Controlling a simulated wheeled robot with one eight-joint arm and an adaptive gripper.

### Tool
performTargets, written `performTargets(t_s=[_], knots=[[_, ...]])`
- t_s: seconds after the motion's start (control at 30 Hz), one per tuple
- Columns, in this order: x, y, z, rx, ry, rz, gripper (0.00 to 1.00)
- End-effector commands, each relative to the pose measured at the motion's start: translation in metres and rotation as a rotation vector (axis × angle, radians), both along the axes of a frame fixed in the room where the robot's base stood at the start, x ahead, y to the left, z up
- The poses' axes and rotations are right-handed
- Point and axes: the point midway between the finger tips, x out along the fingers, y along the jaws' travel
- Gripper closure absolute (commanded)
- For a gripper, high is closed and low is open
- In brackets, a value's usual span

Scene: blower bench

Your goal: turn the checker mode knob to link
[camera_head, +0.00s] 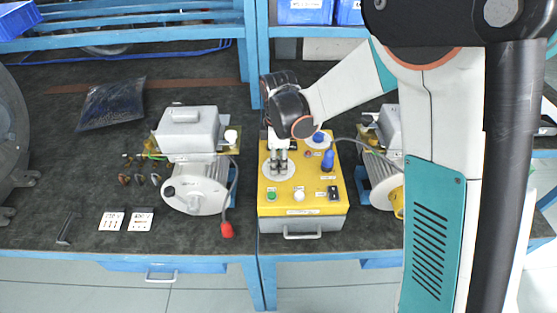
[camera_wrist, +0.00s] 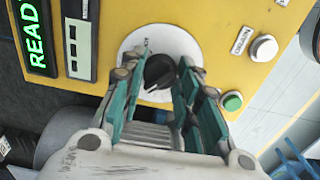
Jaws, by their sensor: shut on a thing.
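The yellow-topped checker box (camera_head: 305,200) stands on the bench in the head view. Its black mode knob (camera_wrist: 158,69) sits on a round white dial plate (camera_wrist: 170,38) in the wrist view. My gripper (camera_wrist: 157,76) reaches down over the dial, with one teal-padded finger on each side of the knob, shut on it. In the head view my gripper (camera_head: 278,163) covers the knob, and only part of the dial plate (camera_head: 267,171) shows. The dial's marks are too small or hidden to read, so I cannot tell the knob's setting.
In the wrist view a green READY display (camera_wrist: 37,42) is left of the dial; a white DRAIN button (camera_wrist: 264,48) and a green button (camera_wrist: 232,101) are right.

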Motion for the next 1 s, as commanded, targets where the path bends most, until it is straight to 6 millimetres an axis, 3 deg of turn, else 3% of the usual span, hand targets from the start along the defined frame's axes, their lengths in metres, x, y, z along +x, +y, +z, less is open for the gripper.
performTargets(t_s=[0.27, 0.3, 0.4, 0.77, 1.0], knots=[[0.000, 0.000, 0.000, 0.000, 0.000, 0.001, 0.94], [0.000, 0.000, 0.000, 0.000, 0.000, 0.001, 0.66], [0.000, 0.000, 0.000, 0.000, 0.000, 0.001, 0.50], [0.000, 0.000, 0.003, 0.000, 0.000, 0.000, 0.50], [0.000, 0.000, 0.036, 0.000, 0.000, 0.000, 0.50]])
